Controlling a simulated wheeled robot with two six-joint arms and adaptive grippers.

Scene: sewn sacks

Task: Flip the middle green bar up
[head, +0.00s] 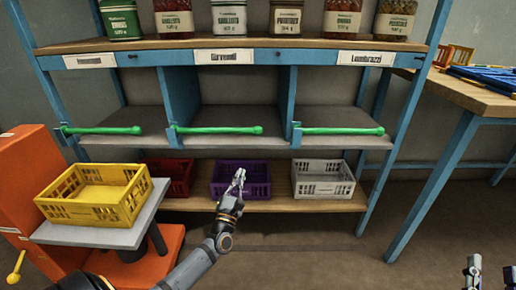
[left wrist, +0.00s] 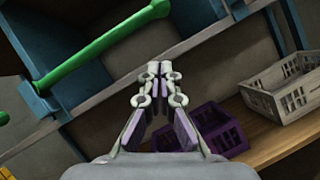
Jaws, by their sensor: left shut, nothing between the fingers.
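The middle green bar (head: 219,130) lies horizontal across the front of the middle compartment of the blue shelf. A green bar also runs diagonally at the upper left in the left wrist view (left wrist: 100,45). The left green bar (head: 101,131) and right green bar (head: 341,131) are also horizontal. My left gripper (head: 239,174) is shut and empty, below the middle bar and in front of the purple crate. Its closed fingers (left wrist: 160,70) show in the left wrist view, apart from the bar. My right gripper (head: 492,272) is at the bottom right corner, with its two fingers apart.
Red (head: 172,178), purple (head: 258,182) and grey (head: 323,179) crates stand on the low wooden shelf. A yellow crate (head: 97,192) sits on a small stand at left. Several jars (head: 229,18) line the top shelf. A wooden table (head: 480,95) stands at right.

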